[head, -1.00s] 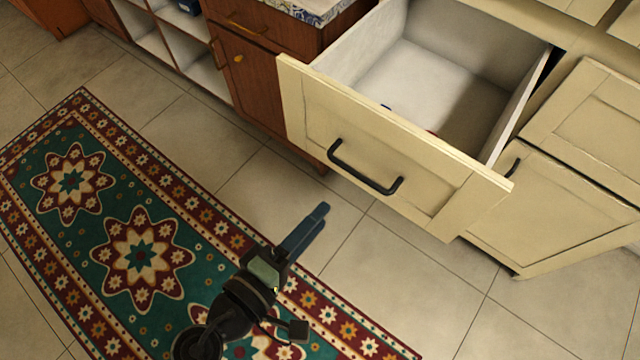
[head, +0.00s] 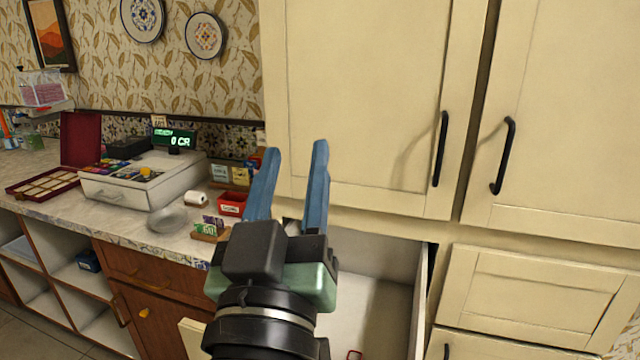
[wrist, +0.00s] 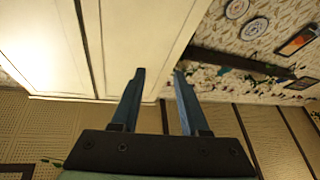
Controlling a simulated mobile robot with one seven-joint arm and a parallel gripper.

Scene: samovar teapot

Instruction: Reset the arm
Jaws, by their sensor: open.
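My gripper (head: 291,182) is raised in the middle of the head view, its two blue fingers pointing up and apart. It is open, with nothing between the fingers. The wrist view also shows the open fingers (wrist: 157,100), with cream cabinet doors and the wallpapered wall beyond. My arm hides part of the open drawer (head: 372,308) and the counter's right end in the head view.
Cream upper cabinet doors (head: 365,95) with black handles stand behind and right of my gripper. The open drawer lies below it. At left, a counter holds a cash register (head: 140,178), a glass bowl (head: 167,220) and a red box (head: 232,204).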

